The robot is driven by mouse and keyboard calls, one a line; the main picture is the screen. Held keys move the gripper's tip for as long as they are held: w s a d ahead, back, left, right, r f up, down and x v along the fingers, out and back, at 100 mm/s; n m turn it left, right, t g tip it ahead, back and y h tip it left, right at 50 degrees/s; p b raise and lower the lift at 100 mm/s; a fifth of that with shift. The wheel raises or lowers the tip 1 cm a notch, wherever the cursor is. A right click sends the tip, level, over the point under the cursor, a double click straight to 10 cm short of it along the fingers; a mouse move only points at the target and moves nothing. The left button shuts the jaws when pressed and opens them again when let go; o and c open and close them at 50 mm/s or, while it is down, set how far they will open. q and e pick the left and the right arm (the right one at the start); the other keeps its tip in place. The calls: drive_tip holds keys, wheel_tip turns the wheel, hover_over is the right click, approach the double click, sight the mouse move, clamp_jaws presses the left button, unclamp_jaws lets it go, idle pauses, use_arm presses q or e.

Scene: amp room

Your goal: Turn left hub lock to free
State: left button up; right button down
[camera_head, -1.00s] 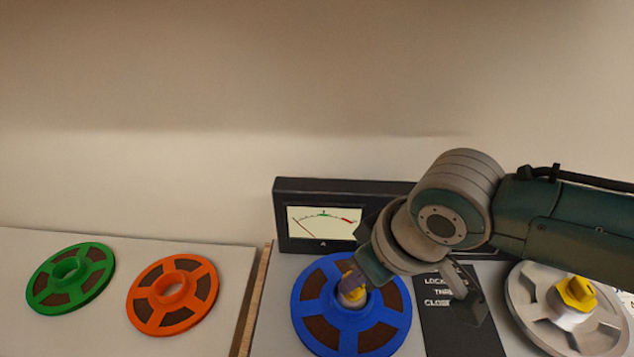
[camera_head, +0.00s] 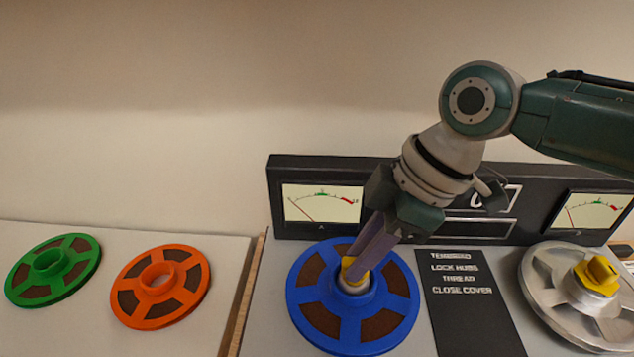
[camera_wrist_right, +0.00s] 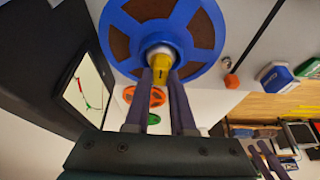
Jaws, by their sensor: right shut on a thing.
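The left hub lock (camera_head: 354,268) is a yellow knob on a white hub at the centre of the blue reel (camera_head: 316,319). My right gripper (camera_head: 364,264) comes down on it from above right and is shut on it. In the right wrist view the knob (camera_wrist_right: 161,66) sits between the two fingers of the gripper (camera_wrist_right: 161,72). The fingers hide part of the knob in the head view. The right hub lock (camera_head: 597,274) is a yellow knob on the silver reel (camera_head: 540,277). My left gripper is out of the head view.
Two meters, left (camera_head: 322,203) and right (camera_head: 590,212), stand in a dark panel behind the reels. A black label strip (camera_head: 467,310) lies between the reels. An orange reel (camera_head: 187,298) and a green reel (camera_head: 82,267) lie on the surface at left.

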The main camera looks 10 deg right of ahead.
drive_tip(key=shift+n, duration=0.4)
drive_tip(key=c, duration=0.8)
unclamp_jaws()
drive_tip(key=shift+o, duration=0.2)
drive_tip(key=p+v, duration=0.1)
drive_tip(key=v, duration=0.9)
drive_tip(key=shift+w, duration=0.1)
